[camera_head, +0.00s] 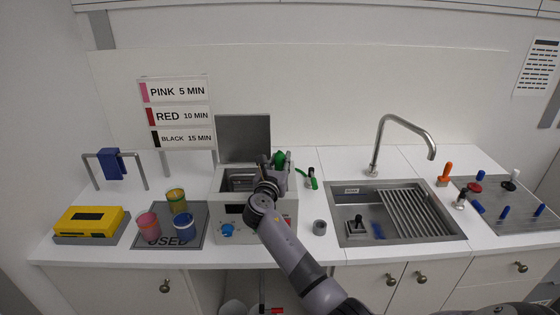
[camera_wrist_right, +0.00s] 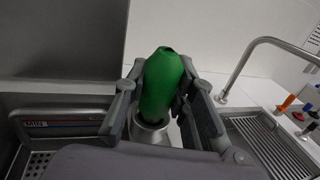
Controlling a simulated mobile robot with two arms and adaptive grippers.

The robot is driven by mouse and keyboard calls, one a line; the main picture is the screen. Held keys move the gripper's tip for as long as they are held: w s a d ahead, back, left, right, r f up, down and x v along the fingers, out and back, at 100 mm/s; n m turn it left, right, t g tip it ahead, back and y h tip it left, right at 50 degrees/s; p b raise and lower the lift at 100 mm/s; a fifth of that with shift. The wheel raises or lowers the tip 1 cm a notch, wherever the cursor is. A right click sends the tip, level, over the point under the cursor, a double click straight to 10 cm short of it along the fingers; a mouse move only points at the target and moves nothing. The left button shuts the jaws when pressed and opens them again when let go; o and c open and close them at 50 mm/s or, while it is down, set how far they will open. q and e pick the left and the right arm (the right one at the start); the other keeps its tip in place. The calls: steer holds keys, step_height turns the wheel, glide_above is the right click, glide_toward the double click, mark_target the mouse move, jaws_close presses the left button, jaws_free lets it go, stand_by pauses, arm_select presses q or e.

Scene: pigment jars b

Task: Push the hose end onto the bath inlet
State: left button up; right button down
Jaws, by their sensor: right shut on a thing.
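The green hose end (camera_head: 279,158) is at the back right of the metal bath (camera_head: 284,213) in the head view. My right gripper (camera_head: 268,174) reaches over the bath and is shut on the hose end. In the right wrist view the green hose end (camera_wrist_right: 162,85) stands roughly upright between the two fingers (camera_wrist_right: 160,95). Its lower end meets a silver ring-shaped fitting, which looks like the bath inlet (camera_wrist_right: 150,134). I cannot tell whether it is fully seated there. My left gripper is not in view.
The raised bath lid (camera_head: 243,138) stands behind. A small tap (camera_head: 310,181) with green hose beside it is to the right, and a grey cup (camera_head: 319,227) in front of it. Left is a tray (camera_head: 190,240) with coloured jars; right is a sink (camera_head: 345,232) with a tall faucet (camera_head: 378,140).

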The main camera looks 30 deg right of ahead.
steer(key=shift+f, duration=0.2)
steer(key=c, duration=1.3)
jaws_free()
steer(key=v, duration=1.2)
steer(key=shift+r, duration=0.1)
